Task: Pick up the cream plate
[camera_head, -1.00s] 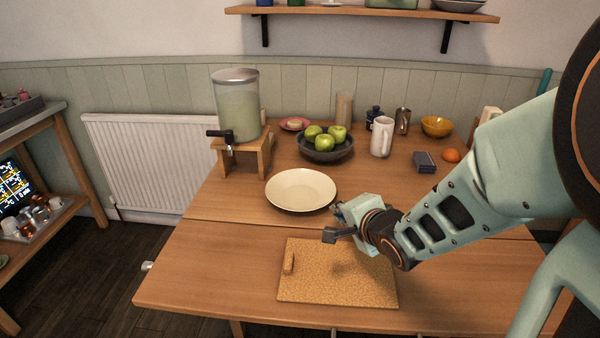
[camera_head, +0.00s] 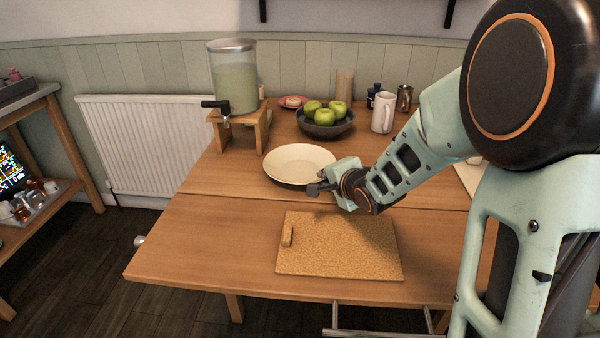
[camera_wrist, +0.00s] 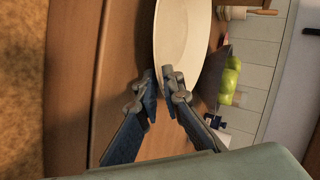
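The cream plate (camera_head: 292,163) lies flat on the wooden table, left of the middle. My gripper (camera_head: 316,189) is low at its near right edge. In the wrist view, the plate (camera_wrist: 180,35) fills the upper middle, and my gripper (camera_wrist: 160,78) has its two fingertips at the rim with a narrow gap between them. One fingertip overlaps the plate in the picture, the other is just outside its rim. I cannot tell whether either touches it. Nothing is lifted.
A cork board (camera_head: 340,250) lies in front of the plate. A dark bowl of green apples (camera_head: 326,127), a drink dispenser (camera_head: 235,80) on a wooden stand and a white mug (camera_head: 383,112) stand behind it. The table left of the board is clear.

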